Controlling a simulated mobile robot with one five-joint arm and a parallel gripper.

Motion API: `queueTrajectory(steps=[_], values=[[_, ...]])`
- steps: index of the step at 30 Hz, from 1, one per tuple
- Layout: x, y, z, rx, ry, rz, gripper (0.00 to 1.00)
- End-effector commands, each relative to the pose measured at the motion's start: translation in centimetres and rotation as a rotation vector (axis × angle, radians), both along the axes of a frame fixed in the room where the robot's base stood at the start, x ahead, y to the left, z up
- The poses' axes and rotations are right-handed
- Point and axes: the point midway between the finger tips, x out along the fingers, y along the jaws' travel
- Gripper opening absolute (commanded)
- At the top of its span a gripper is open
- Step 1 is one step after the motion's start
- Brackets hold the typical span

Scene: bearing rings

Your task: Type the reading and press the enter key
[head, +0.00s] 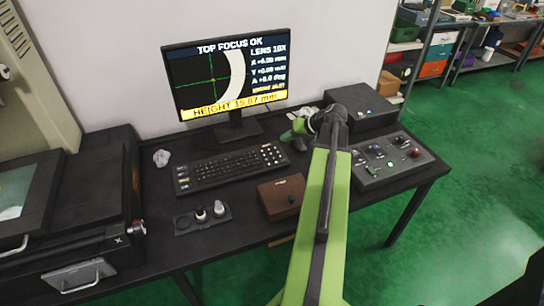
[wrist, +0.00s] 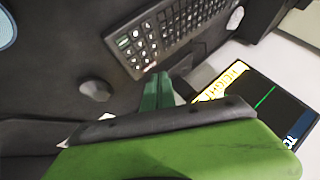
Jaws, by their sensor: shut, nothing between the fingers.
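The monitor (head: 225,75) stands at the back of the dark desk. Its screen shows "TOP FOCUS OK", a pale ring arc on a green crosshair, and a yellow line that looks like "HEIGHT 15.87 mm". The black keyboard (head: 230,168) lies in front of it, with a number pad at its right end. The keyboard also shows at the top of the wrist view (wrist: 165,35), where the tilted monitor (wrist: 255,100) is at the right. My gripper (head: 291,136) is shut and empty, above the desk just right of the keyboard's right end. Its green fingers (wrist: 158,90) appear beside the keyboard, apart from it.
A control panel (head: 390,160) and a dark box (head: 361,110) stand to the right.

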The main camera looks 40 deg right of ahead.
Motion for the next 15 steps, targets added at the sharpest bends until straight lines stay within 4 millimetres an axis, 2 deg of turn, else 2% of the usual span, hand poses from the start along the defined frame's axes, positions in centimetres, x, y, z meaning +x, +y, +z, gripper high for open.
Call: queueTrajectory(steps=[10,15], values=[[0.6,0.7,-0.2,0.000,0.001,0.013,0.00],[0.8,0.9,-1.3,0.000,0.001,0.016,0.00]])
